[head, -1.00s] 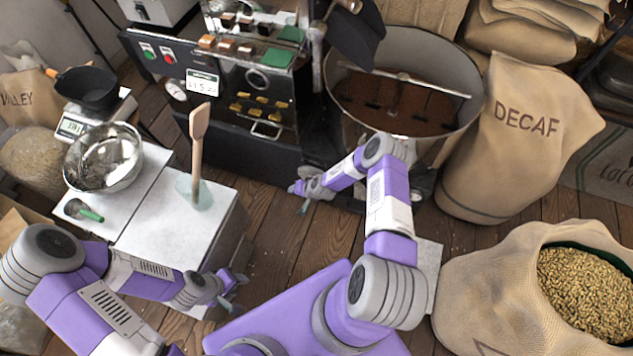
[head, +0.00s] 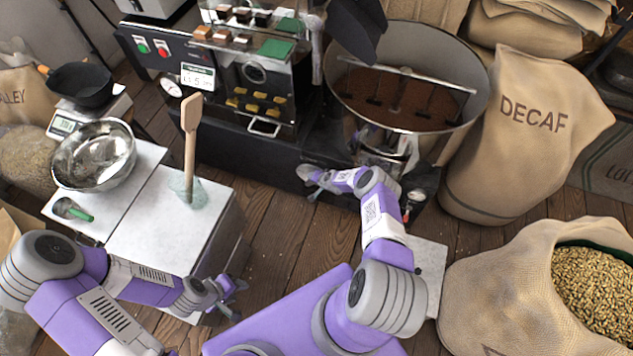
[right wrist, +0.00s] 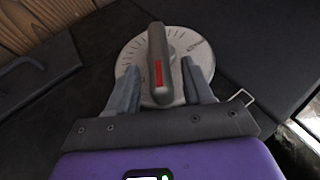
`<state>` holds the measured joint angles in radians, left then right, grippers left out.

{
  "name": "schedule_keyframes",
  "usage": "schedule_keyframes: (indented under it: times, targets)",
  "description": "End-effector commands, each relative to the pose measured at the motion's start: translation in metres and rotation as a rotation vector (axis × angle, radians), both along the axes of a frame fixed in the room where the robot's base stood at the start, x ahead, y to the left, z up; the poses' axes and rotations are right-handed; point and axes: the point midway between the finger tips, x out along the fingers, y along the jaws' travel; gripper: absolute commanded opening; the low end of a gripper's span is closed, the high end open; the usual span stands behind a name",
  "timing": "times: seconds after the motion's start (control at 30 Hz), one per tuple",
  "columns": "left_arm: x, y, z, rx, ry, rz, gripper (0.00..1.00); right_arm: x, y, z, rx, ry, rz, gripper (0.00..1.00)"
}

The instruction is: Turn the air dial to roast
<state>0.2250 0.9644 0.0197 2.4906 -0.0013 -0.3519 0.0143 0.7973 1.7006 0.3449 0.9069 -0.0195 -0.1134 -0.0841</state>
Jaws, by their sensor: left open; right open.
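The air dial (right wrist: 190,47) shows in the right wrist view as a pale round disc with tick marks. A raised grey grip bar (right wrist: 157,42) with a red stripe runs across it, slightly tilted. My right gripper (right wrist: 160,70) is open, one finger on each side of the bar. The fingertips lie over the disc, with a gap to the bar on both sides. My left gripper (head: 234,291) is open and empty beside the white-topped cabinet.
The roaster's control panel (head: 215,75) and round cooling bin (head: 352,125) stand above the right gripper. The cabinet (head: 140,235) with a wooden paddle (head: 190,140) is at left. A DECAF sack (head: 520,150) stands at right. Wooden floor (head: 285,235) is clear between.

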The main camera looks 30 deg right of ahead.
Motion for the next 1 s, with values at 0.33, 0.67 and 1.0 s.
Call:
schedule_keyframes:
  times: [0.33,0.67,1.0]
  targets:
    - [0.0000,-0.0001,-0.0037,0.000,0.000,0.000,0.43,0.0040,-0.0004,-0.0038,-0.001,-0.001,0.000,0.51]
    - [0.0000,-0.0001,-0.0037,0.000,0.000,0.000,0.43,0.0037,-0.0004,-0.0038,-0.001,-0.001,0.000,0.08]
    - [0.0000,0.0000,-0.0030,0.000,0.000,0.000,0.43,0.0029,-0.0005,-0.0036,-0.003,0.002,0.000,0.00]
